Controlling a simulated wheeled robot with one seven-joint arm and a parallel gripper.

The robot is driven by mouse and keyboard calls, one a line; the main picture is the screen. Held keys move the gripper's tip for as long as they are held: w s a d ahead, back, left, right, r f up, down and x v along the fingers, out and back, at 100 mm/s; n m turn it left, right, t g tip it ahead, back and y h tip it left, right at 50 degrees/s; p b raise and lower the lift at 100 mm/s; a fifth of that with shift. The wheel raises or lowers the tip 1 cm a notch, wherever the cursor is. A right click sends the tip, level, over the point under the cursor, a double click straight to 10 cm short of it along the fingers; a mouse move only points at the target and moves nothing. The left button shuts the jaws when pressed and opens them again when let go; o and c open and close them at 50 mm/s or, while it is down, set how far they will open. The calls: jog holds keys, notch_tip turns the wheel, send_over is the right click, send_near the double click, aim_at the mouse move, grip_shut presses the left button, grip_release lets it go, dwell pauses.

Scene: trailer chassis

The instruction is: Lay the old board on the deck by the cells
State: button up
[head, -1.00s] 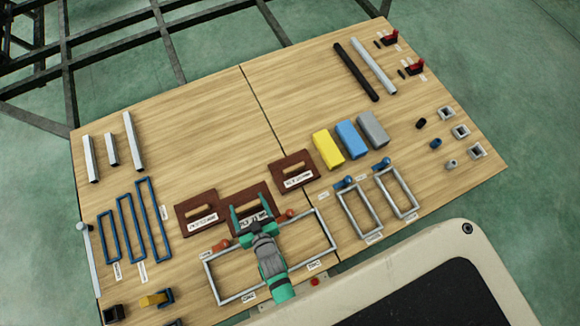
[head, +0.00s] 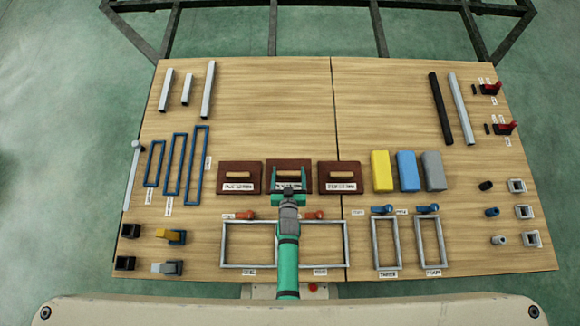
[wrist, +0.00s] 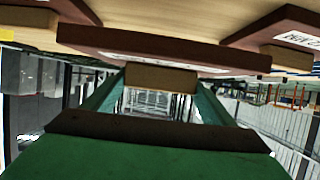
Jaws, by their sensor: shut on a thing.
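Three brown boards with pale wooden handles and white labels lie in a row in the head view: left (head: 240,178), middle (head: 289,186) and right (head: 343,178). I cannot read which is the old one. My gripper (head: 288,174) is at the middle board, its fingers either side of the handle. I cannot tell whether this board is lifted off the wooden deck (head: 270,110). No cells are clearly marked.
Grey rectangular frames (head: 234,222) lie in front of the boards. Yellow (head: 382,171), blue (head: 406,171) and grey (head: 433,171) blocks stand at right. Blue frames (head: 196,166) lie at left. The deck behind the boards is clear. A dark metal frame (head: 320,9) is beyond.

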aim_at(290, 169)
jog(key=w+f, duration=0.3)
jog(key=shift+d+f, duration=0.15)
jog(key=shift+d, duration=0.1)
jog(key=shift+f, duration=1.55)
jog(key=shift+s, duration=0.1)
jog(key=o, duration=1.3)
jog(key=shift+s+f, duration=0.1)
